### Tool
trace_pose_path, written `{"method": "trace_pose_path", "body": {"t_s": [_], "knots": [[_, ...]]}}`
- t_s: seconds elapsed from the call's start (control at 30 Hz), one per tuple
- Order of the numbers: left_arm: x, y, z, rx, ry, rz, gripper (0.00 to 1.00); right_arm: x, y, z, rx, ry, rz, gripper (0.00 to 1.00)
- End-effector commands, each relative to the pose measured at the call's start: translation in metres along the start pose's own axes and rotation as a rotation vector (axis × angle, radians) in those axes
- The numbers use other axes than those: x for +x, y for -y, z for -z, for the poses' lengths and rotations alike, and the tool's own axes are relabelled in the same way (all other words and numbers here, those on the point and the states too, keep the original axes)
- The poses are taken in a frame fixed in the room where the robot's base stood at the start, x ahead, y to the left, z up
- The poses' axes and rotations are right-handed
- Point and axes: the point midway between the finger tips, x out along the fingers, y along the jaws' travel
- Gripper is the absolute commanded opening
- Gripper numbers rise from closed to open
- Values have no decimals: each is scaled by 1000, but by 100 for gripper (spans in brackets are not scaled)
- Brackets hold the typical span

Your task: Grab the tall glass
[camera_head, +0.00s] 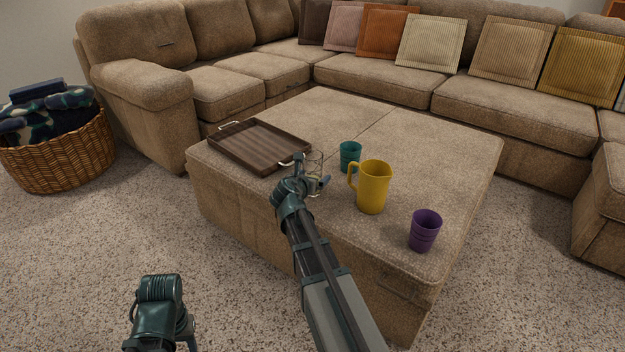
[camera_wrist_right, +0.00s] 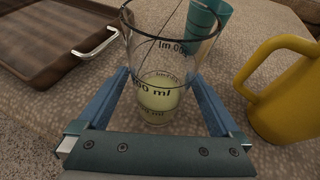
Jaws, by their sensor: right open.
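The tall glass (camera_head: 314,168) is clear, with dark volume markings and a little pale liquid at the bottom. It stands upright on the beige ottoman (camera_head: 440,150). In the right wrist view the glass (camera_wrist_right: 160,90) stands between the two blue fingers of my right gripper (camera_wrist_right: 165,95), which are apart, one on each side of it. I cannot tell whether either finger touches the glass. In the head view my right gripper (camera_head: 308,180) is at the near side of the glass and hides part of it. My left arm shows at the lower left, but its fingers are not seen.
A brown tray (camera_head: 258,146) with metal handles lies left of the glass. A teal cup (camera_head: 350,156) and a yellow pitcher (camera_head: 374,187) stand close on its right, with a purple cup (camera_head: 424,231) further right. The back of the ottoman is clear.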

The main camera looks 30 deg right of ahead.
Motion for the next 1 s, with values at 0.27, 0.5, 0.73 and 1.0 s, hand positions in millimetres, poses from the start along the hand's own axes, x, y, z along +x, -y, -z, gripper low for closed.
{"method": "trace_pose_path", "body": {"t_s": [0.27, 0.5, 0.73, 1.0], "knots": [[-1, 0, 0, 0, 0, 0, 50, -1, 0, 0, 0, 0, 0, 75], [-1, 0, 0, 0, 0, 0, 50, -1, 0, 0, 0, 0, 0, 32], [-1, 0, 0, 0, 0, 0, 50, -1, 0, 0, 0, 0, 0, 0], [-1, 0, 0, 0, 0, 0, 50, -2, 0, -1, 0, 0, 0, 0]]}}
